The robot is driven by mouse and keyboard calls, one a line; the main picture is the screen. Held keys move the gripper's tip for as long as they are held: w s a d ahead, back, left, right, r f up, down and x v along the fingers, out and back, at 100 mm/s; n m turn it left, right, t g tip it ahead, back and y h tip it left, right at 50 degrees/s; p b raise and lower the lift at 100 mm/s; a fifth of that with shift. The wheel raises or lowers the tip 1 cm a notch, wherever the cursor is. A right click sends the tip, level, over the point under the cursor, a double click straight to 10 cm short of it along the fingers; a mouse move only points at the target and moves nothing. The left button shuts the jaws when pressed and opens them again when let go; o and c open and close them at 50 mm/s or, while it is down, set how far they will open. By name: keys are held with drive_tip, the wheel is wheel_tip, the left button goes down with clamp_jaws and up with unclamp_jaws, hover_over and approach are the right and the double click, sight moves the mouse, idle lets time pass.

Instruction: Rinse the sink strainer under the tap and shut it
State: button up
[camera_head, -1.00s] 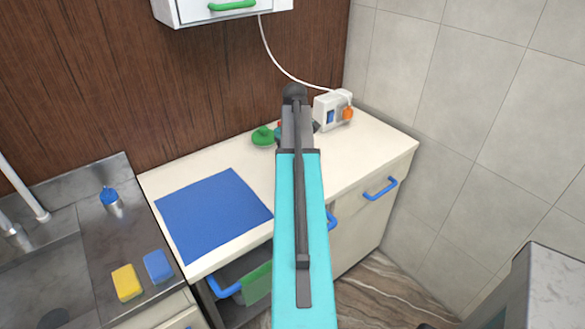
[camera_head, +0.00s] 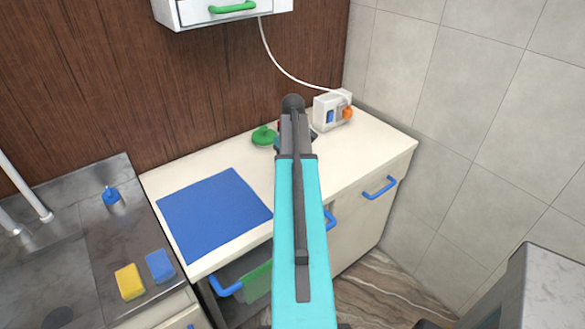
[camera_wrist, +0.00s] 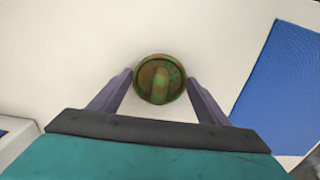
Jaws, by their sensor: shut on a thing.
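A round, brownish-green piece with a raised bar across it, which looks like the sink strainer (camera_wrist: 148,88), sits between my two fingers in the wrist view. My gripper (camera_wrist: 160,85) is shut on it, over the cream counter. In the head view my gripper (camera_head: 294,128) is over the back of the counter, mostly hidden by my own arm, which also hides the strainer. The pale tap pipe (camera_head: 28,192) stands at the left edge over the metal sink (camera_head: 30,285). No water is visible.
A blue mat (camera_head: 213,212) lies on the counter's left part. A green knobbed lid (camera_head: 264,136) and a white box (camera_head: 332,112) stand near my gripper. Yellow (camera_head: 130,281) and blue (camera_head: 160,265) sponges and a blue-topped thing (camera_head: 111,196) are beside the sink. An open drawer (camera_head: 235,300) projects below.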

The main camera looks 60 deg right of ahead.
drive_tip(key=shift+f, duration=0.15)
drive_tip(key=o, duration=1.1)
drive_tip(key=shift+c, duration=0.2)
wheel_tip(320, 180, up, 12)
drive_tip(key=b, duration=0.2)
drive_tip(key=shift+r, duration=0.2)
